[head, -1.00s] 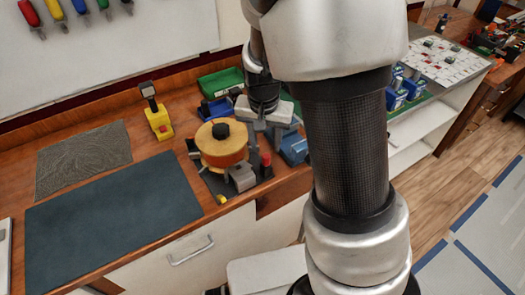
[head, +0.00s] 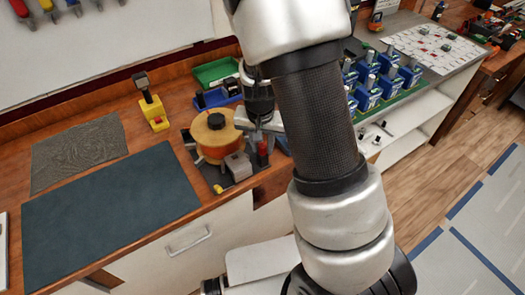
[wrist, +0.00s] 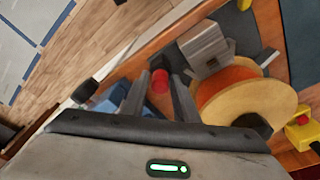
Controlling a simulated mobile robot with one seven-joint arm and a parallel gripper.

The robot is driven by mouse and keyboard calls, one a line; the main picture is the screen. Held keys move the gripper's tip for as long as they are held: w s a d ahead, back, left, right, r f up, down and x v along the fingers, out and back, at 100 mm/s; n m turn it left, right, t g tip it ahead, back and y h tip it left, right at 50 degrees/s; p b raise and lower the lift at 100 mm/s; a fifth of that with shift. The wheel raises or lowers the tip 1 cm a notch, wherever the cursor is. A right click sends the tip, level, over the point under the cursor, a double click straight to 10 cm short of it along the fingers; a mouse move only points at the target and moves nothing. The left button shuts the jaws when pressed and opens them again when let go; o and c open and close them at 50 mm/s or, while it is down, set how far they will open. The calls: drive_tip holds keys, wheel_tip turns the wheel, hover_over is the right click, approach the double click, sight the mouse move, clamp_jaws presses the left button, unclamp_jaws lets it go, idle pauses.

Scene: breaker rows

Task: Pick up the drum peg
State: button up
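A short red peg (head: 263,153), which I take to be the drum peg, stands at the right side of a round drum (head: 216,138) with a tan top, orange side and black knob. In the wrist view the red peg (wrist: 160,80) shows between and beyond my two finger tips. The drum (wrist: 245,98) is to its right there. My gripper (head: 258,128) is above and just behind the peg in the head view, pointing down. Its fingers (wrist: 158,97) are apart, with a gap between them. Whether they touch the peg I cannot tell.
A grey block (head: 238,165) stands beside the drum on a dark base. A yellow device (head: 154,112) stands at the left. Green (head: 216,71) and blue (head: 217,97) bins are behind. Blue breakers (head: 368,92) stand at the right. The dark mat (head: 110,215) is clear.

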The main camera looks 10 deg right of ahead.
clamp_jaws()
drive_tip(key=shift+r, duration=0.1)
drive_tip(key=r, duration=0.3)
drive_tip(key=r+p, duration=0.1)
drive_tip(key=r, duration=0.2)
drive_tip(key=a+r, duration=0.1)
drive_tip(key=r, duration=0.3)
drive_tip(key=shift+w, duration=0.1)
drive_tip(key=a+r+p, duration=0.2)
drive_tip(key=a+p, duration=0.1)
drive_tip(key=a, duration=0.4)
drive_tip(key=shift+w+a+p, duration=0.2)
drive_tip(key=shift+w+p, duration=0.1)
